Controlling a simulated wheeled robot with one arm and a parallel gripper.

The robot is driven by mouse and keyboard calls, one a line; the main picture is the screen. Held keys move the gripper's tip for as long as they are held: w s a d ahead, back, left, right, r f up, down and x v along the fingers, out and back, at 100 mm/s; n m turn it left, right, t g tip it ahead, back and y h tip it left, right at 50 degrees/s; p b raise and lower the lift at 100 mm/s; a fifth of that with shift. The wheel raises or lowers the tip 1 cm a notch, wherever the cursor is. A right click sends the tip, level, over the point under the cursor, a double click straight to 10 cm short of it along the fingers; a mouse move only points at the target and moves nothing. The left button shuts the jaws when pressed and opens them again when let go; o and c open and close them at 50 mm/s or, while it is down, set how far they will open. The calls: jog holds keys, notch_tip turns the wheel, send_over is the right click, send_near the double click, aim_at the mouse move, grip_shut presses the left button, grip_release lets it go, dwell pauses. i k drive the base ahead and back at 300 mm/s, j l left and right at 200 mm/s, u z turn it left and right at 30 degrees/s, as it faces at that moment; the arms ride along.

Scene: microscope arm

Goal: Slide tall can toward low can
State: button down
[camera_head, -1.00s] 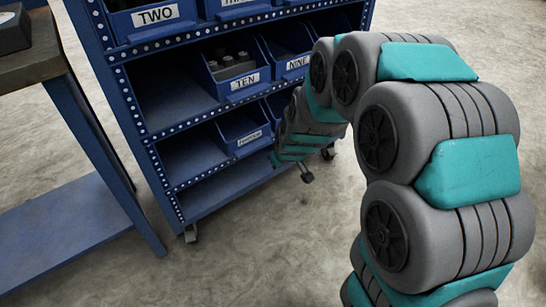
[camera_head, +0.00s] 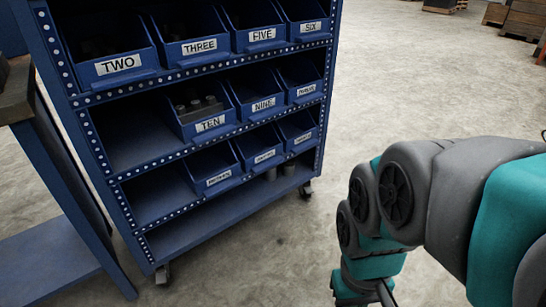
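Two small grey, can-like shapes stand on the bottom shelf of the blue rack, the left one (camera_head: 270,174) and the right one (camera_head: 289,168). They are partly in shadow under the bins, so I cannot tell which is tall and which is low. The end of my arm with my gripper (camera_head: 383,293) is at the bottom edge of the view, right of the rack and well apart from it. It is mostly cut off and I cannot see whether its fingers are open.
The blue rack (camera_head: 150,252) holds labelled bins; bin TEN (camera_head: 203,118) has dark cylindrical pieces. A workbench (camera_head: 42,180) stands at left. Open concrete floor (camera_head: 420,80) lies right of the rack. Wooden pallets (camera_head: 515,20) are far back.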

aim_at(271, 176)
jog(key=l+u, duration=0.2)
jog(key=u, duration=0.2)
jog(key=l+u, duration=0.15)
jog(key=u, duration=0.2)
jog(key=l+u, duration=0.2)
jog(key=u, duration=0.2)
jog(key=i+l+u, duration=0.1)
jog(key=u, duration=0.35)
jog(key=i+l, duration=0.2)
jog(key=l, duration=0.2)
